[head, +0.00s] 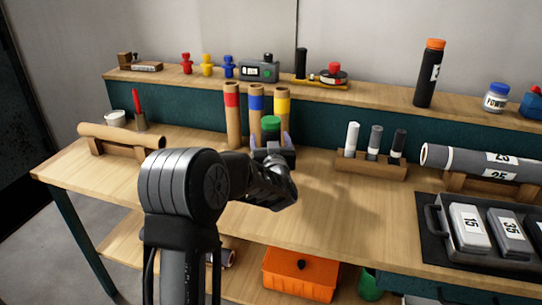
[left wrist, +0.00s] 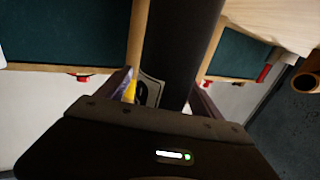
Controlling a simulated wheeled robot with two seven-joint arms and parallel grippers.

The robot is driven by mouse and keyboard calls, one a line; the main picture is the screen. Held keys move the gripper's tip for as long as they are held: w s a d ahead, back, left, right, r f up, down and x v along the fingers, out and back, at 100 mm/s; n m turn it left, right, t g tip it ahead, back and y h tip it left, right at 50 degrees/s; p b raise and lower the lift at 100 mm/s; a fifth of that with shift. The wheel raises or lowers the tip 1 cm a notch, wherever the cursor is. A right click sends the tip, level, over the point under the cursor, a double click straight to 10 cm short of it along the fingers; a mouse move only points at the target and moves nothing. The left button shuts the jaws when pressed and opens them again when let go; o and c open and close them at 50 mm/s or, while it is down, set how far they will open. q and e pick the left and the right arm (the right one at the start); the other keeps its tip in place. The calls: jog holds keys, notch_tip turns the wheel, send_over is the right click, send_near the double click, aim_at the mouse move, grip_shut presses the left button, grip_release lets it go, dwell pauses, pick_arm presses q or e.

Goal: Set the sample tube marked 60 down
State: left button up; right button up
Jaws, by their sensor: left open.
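A dark tube with a green cap (head: 271,123) is upright at the back of the bench, in front of the banded cardboard tubes. My left gripper (head: 273,150) is around it with its fingers open. In the left wrist view the dark tube (left wrist: 183,40) runs between the open fingers (left wrist: 165,90). Part of its white label (left wrist: 149,91) shows there, but I cannot read the number. My arm and gripper hide its lower part in the head view, so I cannot see its base. My right gripper is not in view.
Cardboard tubes with red, blue and yellow bands (head: 233,115) stand close behind. A rack (head: 370,163) with three small tubes is to the right. A grey roll (head: 480,160) and a dark tray (head: 432,245) lie further right. The front middle bench is clear.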

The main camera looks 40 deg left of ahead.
pick_arm(q)
grip_shut()
notch_tip(320, 180, up, 10)
jog(key=p, duration=0.1)
dwell(1.0)
dwell(0.5)
